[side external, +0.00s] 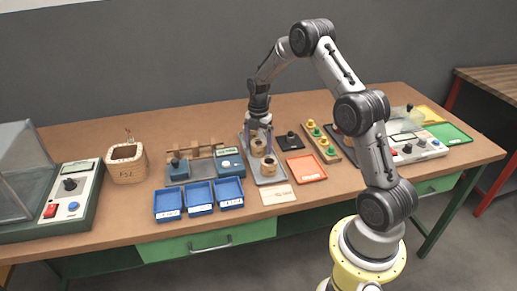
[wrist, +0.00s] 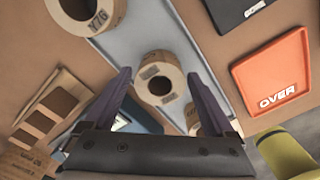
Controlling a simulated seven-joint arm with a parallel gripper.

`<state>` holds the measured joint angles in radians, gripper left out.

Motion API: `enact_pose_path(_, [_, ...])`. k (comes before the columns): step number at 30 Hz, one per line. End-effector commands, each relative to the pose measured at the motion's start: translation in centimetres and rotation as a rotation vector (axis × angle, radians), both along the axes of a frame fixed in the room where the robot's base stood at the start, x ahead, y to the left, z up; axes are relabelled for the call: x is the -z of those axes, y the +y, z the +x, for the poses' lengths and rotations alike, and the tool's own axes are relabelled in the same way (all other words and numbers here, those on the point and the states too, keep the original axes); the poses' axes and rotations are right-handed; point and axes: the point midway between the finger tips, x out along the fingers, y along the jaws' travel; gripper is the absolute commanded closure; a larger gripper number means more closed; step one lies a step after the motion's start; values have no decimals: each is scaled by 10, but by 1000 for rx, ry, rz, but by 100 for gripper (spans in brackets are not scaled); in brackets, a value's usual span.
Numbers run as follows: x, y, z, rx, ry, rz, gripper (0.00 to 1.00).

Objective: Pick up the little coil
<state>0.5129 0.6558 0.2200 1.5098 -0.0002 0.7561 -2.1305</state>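In the wrist view, a tan ring-shaped coil (wrist: 149,69) with a dark centre hole lies between the fingers of my gripper (wrist: 165,90), a little ahead of them. A larger-looking coil (wrist: 110,12) marked Y76 is at the upper left, cut by the frame edge. A third coil (wrist: 191,113) shows only partly behind the right finger. The coils rest on a long grey tray (wrist: 122,47). In the side view, my gripper (side external: 259,137) points down over this tray (side external: 274,181). One coil (side external: 269,166) stands nearer the front. My gripper looks open and empty.
An orange tray (side external: 306,168) and a dark tray (side external: 290,142) lie right of the grey tray. A meter box (side external: 229,162) and several blue bins (side external: 198,195) are left. A rack with green and yellow pieces (side external: 322,142) is farther right.

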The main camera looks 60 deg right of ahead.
Motion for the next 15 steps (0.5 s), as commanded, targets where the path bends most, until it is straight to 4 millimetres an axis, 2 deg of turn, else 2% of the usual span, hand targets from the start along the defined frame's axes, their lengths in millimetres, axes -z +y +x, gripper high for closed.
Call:
enact_pose_path(1, [0,0,0,0,0,0,22])
enact_pose_path(2, [0,0,0,0,0,0,27])
enact_pose_path(13, [-1,0,0,0,0,0,94])
enact_pose_path(15, [-1,0,0,0,-2,-1,94])
